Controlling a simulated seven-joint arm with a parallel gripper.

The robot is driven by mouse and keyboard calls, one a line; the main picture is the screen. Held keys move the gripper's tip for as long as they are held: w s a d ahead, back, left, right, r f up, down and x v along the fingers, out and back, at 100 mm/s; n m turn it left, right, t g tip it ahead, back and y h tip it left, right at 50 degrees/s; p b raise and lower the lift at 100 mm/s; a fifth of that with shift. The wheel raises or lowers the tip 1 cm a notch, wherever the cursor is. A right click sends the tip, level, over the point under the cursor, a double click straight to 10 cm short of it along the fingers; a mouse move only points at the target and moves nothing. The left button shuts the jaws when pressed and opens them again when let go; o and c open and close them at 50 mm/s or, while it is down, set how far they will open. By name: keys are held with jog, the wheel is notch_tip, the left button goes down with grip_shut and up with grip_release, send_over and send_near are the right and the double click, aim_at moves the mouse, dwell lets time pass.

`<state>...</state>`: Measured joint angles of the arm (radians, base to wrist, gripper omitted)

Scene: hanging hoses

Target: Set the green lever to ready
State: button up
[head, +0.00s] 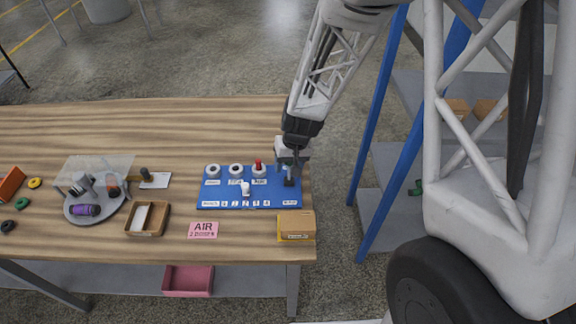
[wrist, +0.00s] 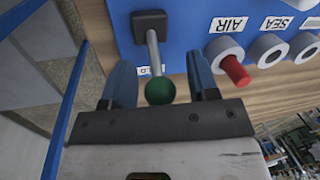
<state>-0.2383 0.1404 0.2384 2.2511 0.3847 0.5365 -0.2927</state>
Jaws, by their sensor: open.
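The green lever has a dark square base, a grey shaft and a green ball knob (wrist: 160,91) in the wrist view. It stands at the right end of the blue panel (head: 214,192) in the head view, where its dark base (head: 290,183) shows and its knob is hard to make out. My gripper (wrist: 161,76) is open, with one blue finger on each side of the shaft and knob. A gap shows on both sides. In the head view my gripper (head: 290,165) is over the panel's right end. A small label by the lever is partly hidden.
A red plug (wrist: 235,70) sits in the white ring labelled AIR, beside two empty-looking rings. A white knob (head: 245,188) stands mid-panel. A pink AIR card (head: 203,230) and cardboard box (head: 296,224) lie in front. A wooden tray (head: 161,219) and round tray (head: 75,211) are left.

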jog(key=shift+f, duration=0.3)
grip_shut()
dwell(0.3)
jog(key=shift+s+r+t, duration=0.25)
jog(key=shift+s+t, duration=0.1)
jog(key=shift+t, duration=0.7)
jog(key=shift+s+r+t, duration=0.25)
jog(key=shift+s+t, duration=0.1)
jog(key=shift+t, duration=0.7)
jog(key=shift+s+n+t, duration=0.2)
jog(key=shift+s+t, duration=0.15)
jog(key=shift+t, duration=0.45)
jog(key=shift+s+n+t, duration=0.2)
jog(key=shift+s+t, duration=0.1)
jog(key=shift+t, duration=0.5)
dwell(0.5)
grip_release()
jog(key=shift+r, duration=0.15)
